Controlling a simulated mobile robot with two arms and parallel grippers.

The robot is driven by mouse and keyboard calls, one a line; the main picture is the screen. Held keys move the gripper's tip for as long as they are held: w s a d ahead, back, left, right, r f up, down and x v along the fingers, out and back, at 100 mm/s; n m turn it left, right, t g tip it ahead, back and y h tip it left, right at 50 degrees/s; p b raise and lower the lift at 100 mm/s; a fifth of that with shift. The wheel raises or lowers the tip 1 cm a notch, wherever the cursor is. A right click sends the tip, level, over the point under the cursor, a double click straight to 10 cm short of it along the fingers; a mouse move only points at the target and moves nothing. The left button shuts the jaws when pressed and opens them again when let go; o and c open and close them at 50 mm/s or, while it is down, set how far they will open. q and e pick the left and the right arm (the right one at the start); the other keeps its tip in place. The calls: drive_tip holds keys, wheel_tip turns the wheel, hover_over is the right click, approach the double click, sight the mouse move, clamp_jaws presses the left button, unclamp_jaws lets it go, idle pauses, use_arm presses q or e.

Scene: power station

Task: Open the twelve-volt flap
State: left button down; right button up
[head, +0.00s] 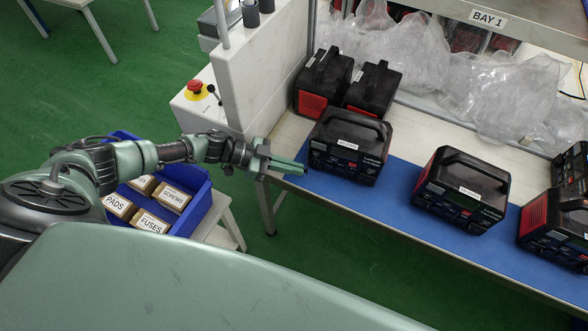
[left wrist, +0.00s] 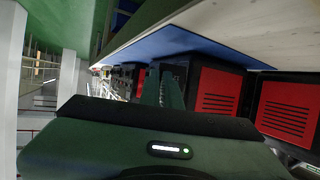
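Several black-and-red power stations stand on the bench. The nearest to my left gripper is a power station (head: 338,166) with a white label on top and a front panel of small ports and covers. A second labelled power station (head: 460,192) stands to its right. The twelve-volt flap is too small to make out on either. My left gripper (head: 290,166) is just left of the nearest station's front, apart from it, with a narrow gap between its green fingers and nothing held. In the left wrist view the fingers (left wrist: 163,88) overlap a station's dark front. My right gripper is not seen.
A blue mat (head: 395,195) runs along the bench front. Two more stations (head: 323,80) stand behind, near a white post. An emergency stop button (head: 194,88) is at the left. A blue bin (head: 192,215) holds labelled boxes below my arm. Plastic wrap (head: 400,50) lies at the back.

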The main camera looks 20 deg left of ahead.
use_arm(q)
drive_tip(key=shift+w+r, duration=0.1)
drive_tip(key=c, duration=1.6)
unclamp_jaws()
wheel_tip(320, 180, up, 20)
drive_tip(key=shift+f, duration=0.1)
